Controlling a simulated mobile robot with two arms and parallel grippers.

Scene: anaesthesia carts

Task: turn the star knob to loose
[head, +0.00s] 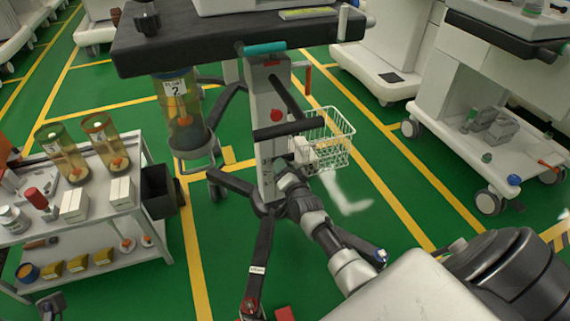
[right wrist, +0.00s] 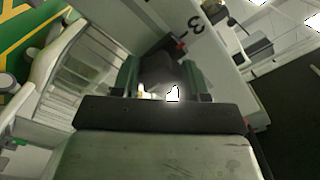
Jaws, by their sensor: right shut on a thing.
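My right gripper (head: 284,172) is at the lower right side of the grey upright column (head: 265,105). In the right wrist view my right gripper (right wrist: 161,82) is shut on a dark knob-like thing, which I take for the star knob (right wrist: 160,66). It sits against the pale column face, which carries a printed number. The knob's lobes and its turn angle are too dark to make out. In the head view the gripper hides it.
A white wire basket (head: 340,150) hangs just right of the column. A clear canister (head: 183,115) hangs to its left under the dark worktop (head: 215,45). Black straps or legs spread from the column's foot. A loaded trolley (head: 90,215) stands left.

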